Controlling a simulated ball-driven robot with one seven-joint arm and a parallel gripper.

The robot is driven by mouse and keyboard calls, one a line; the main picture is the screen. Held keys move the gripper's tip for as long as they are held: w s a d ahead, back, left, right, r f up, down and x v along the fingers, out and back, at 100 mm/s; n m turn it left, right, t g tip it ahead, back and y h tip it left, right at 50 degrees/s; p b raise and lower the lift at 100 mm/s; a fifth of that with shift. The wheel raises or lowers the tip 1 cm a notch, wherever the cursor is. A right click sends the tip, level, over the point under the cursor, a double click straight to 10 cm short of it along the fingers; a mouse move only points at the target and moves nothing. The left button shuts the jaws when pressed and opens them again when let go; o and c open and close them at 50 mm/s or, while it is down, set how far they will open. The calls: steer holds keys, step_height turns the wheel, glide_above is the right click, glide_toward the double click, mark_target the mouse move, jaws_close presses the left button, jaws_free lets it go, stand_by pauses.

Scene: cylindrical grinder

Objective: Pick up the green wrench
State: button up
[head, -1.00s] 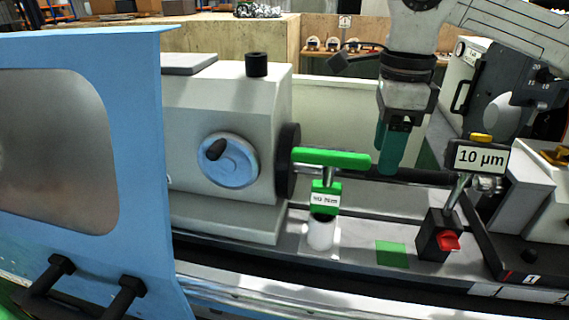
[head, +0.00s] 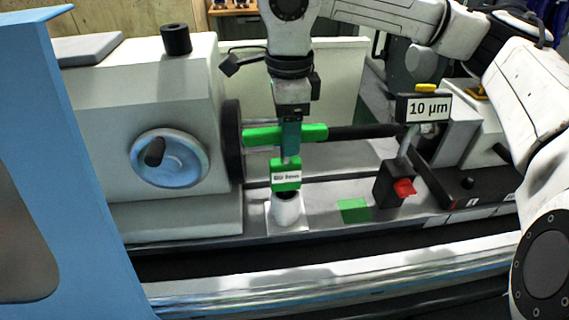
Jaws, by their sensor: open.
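The green wrench (head: 257,138) is a T-shape with a horizontal green bar, a metal stem and a green labelled block below. It stands upright in a white holder (head: 286,211) on the machine bed. My gripper (head: 291,150) points down at the middle of the bar, above the block. One teal finger shows in front of the bar and hides part of it. The other finger is hidden, so I cannot tell if either touches the bar. The jaws are open.
A grey headstock with a blue handwheel (head: 169,158) is at left, behind a blue door (head: 85,170). A dark shaft (head: 365,131) runs right behind the wrench. A "10 µm" sign (head: 423,108) stands right. A flat green square (head: 354,210) lies near the holder.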

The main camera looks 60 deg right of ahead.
mark_target(285, 172)
steer(key=shift+a+f+p, duration=0.1)
steer(key=shift+f+p, duration=0.5)
steer(key=shift+f, duration=1.5)
steer(key=shift+w, duration=0.1)
jaws_close()
steer(key=shift+r, duration=0.1)
